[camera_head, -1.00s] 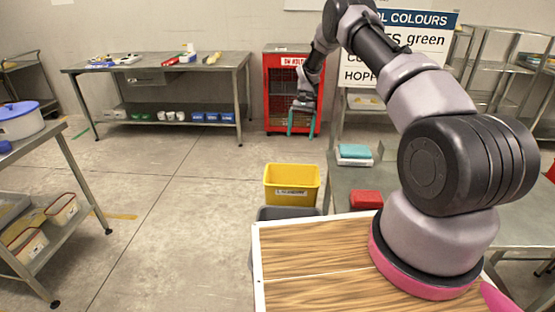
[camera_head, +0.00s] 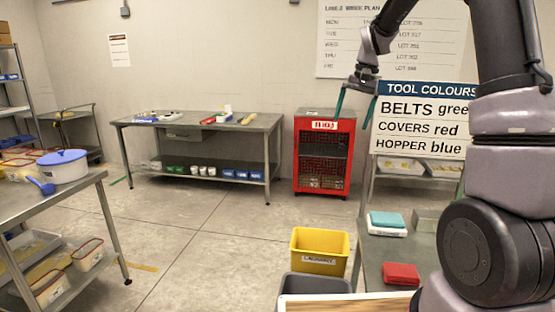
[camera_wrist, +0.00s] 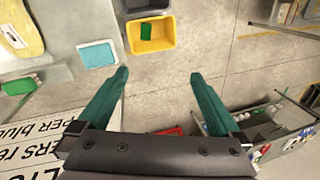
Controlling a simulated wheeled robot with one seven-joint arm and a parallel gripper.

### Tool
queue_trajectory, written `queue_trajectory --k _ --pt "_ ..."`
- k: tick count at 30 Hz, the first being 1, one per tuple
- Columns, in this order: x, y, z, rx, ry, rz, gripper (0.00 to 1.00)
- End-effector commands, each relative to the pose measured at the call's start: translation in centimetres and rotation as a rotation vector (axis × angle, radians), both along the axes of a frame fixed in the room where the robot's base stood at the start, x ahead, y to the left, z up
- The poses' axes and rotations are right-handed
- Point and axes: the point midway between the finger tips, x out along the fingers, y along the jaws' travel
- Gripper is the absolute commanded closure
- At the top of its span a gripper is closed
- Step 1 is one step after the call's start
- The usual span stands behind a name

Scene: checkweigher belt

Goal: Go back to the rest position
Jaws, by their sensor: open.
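My gripper (camera_head: 355,112) is raised in the air in the head view, beside the red cabinet's upper right and in front of the tool-colours sign's left edge. Its two teal fingers point down and stand apart with nothing between them. In the wrist view my gripper (camera_wrist: 160,78) also shows open and empty, over the bare concrete floor. It touches nothing that I can see.
A yellow bin (camera_head: 320,251) stands behind a grey bin (camera_head: 314,285); in the wrist view a green item (camera_wrist: 147,31) lies in the yellow bin. A steel table at right holds a teal cloth (camera_head: 386,219) and a red one (camera_head: 401,274). The floor at centre is open.

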Motion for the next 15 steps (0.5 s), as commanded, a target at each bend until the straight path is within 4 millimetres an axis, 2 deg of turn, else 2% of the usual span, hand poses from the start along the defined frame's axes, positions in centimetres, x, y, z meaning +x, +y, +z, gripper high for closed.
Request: queue_trajectory --k 1,6,12,15 --pt "-1.5 -0.1 1.7 0.000 -0.030 0.000 0.00" --pt "-6.6 -0.5 5.6 0.000 -0.122 0.000 0.00" --pt "-12.8 -0.9 8.6 -0.003 -0.230 0.000 0.00" --pt "-16.0 -1.1 9.5 -0.006 -0.284 0.000 0.00"
